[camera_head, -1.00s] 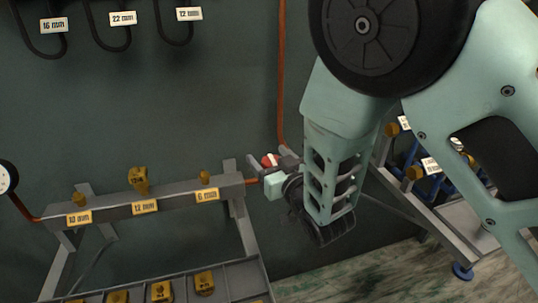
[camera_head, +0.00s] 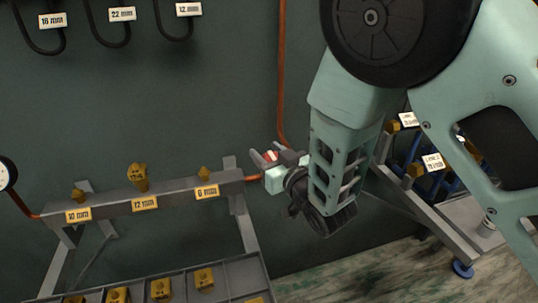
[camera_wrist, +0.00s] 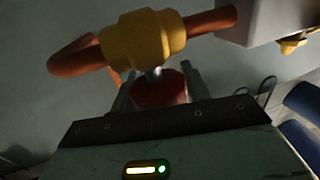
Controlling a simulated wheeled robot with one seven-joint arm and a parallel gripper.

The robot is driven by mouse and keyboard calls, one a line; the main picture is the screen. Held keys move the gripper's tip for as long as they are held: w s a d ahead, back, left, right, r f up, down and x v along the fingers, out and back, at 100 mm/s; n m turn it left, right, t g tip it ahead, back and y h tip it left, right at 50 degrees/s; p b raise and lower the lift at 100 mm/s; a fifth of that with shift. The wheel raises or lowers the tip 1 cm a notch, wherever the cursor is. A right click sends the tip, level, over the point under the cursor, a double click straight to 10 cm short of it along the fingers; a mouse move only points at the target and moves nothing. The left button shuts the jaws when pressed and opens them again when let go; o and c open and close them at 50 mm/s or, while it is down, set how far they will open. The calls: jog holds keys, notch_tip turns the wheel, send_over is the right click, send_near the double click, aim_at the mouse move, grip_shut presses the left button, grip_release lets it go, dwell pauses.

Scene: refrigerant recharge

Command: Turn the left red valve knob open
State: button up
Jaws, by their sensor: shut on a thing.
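The red valve knob (camera_wrist: 160,88) sits between my gripper's two fingers in the wrist view, just below a brass valve body (camera_wrist: 143,38) on a copper pipe (camera_wrist: 210,20). In the head view a small part of the red knob (camera_head: 270,156) shows between the fingers, at the right end of the grey manifold bar. My gripper (camera_head: 264,158) is shut on the knob. In the wrist view my gripper (camera_wrist: 158,92) has one finger on each side of it. My gripper hides much of the valve in the head view.
The grey manifold bar (camera_head: 110,206) carries brass fittings and size labels. A tray (camera_head: 236,272) with brass parts lies below it. Hoses with labels hang on the wall above. A second rack (camera_head: 438,228) stands to the right, behind my arm.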

jog(key=n+g+y+b, duration=0.2)
jog(key=n+y, duration=0.1)
jog(key=shift+f+g+y, duration=0.15)
jog(key=shift+g+y, duration=0.25)
jog(key=n+g+y, duration=0.1)
jog(key=g, duration=0.1)
jog(key=n+g+y+b, duration=0.1)
jog(key=n+g, duration=0.1)
jog(key=n+g+y, duration=0.1)
jog(key=g, duration=0.1)
jog(key=shift+s+a+n+y, duration=0.2)
jog(key=shift+s+n+y, duration=0.1)
jog(key=shift+y, duration=0.1)
jog(key=n+g, duration=0.1)
jog(key=g, duration=0.1)
jog(key=n+g, duration=0.2)
jog(key=g, duration=0.1)
jog(key=n+g+y, duration=0.1)
jog(key=n+g, duration=0.1)
jog(key=g, duration=0.1)
jog(key=shift+s+a+r, duration=0.15)
jog(key=shift+s+r, duration=0.05)
jog(key=shift+s, duration=0.2)
jog(key=shift+s+n+g+h+p, duration=0.2)
jog(key=shift+n+g+h, duration=0.25)
jog(key=shift+n+g, duration=1)
jog(key=shift+s+n+g+h+p, duration=0.15)
jog(key=shift+n+g+h, duration=0.5)
jog(key=shift+g, duration=1.3)
jog(key=shift+n, duration=0.3)
